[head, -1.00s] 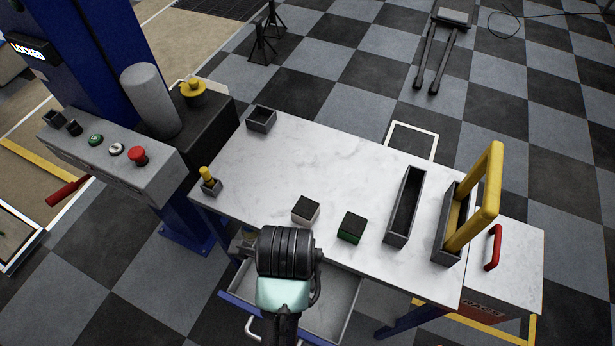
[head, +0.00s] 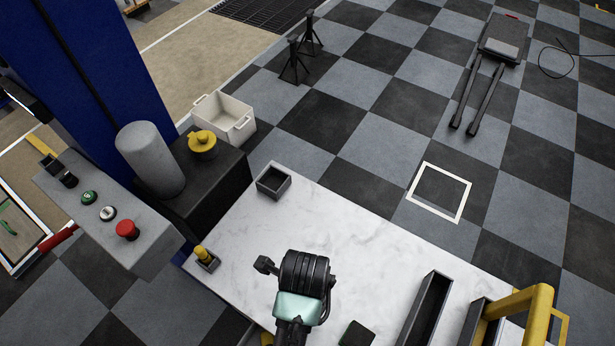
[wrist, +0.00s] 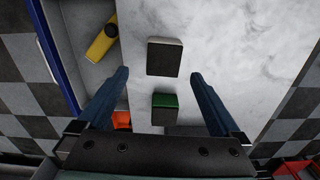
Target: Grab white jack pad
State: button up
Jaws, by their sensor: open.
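The white jack pad (wrist: 165,57) is a dark-topped block with a thin white edge. It lies on the pale table in the wrist view, ahead of and between the lines of my fingers. My gripper (wrist: 159,76) is open and empty, its two blue fingers wide apart. A similar pad with a green side (wrist: 166,101) lies nearer, between the fingers. In the head view my arm hides the white pad, and the green pad's dark top (head: 357,335) shows at the bottom edge.
An open drawer with a yellow tool (wrist: 102,40) is left in the wrist view. On the marble table (head: 330,222) stand a small empty grey box (head: 273,181), a yellow-topped piece (head: 202,257), a long dark tray (head: 427,308) and a yellow handle (head: 540,310). The table's middle is clear.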

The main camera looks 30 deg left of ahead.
jog(key=shift+w+f+p, duration=0.15)
jog(key=shift+f+p, duration=0.15)
jog(key=shift+f, duration=1.65)
jog(key=shift+w+f+p, duration=0.15)
jog(key=shift+f+p, duration=0.15)
jog(key=shift+f, duration=1.6)
grip_shut()
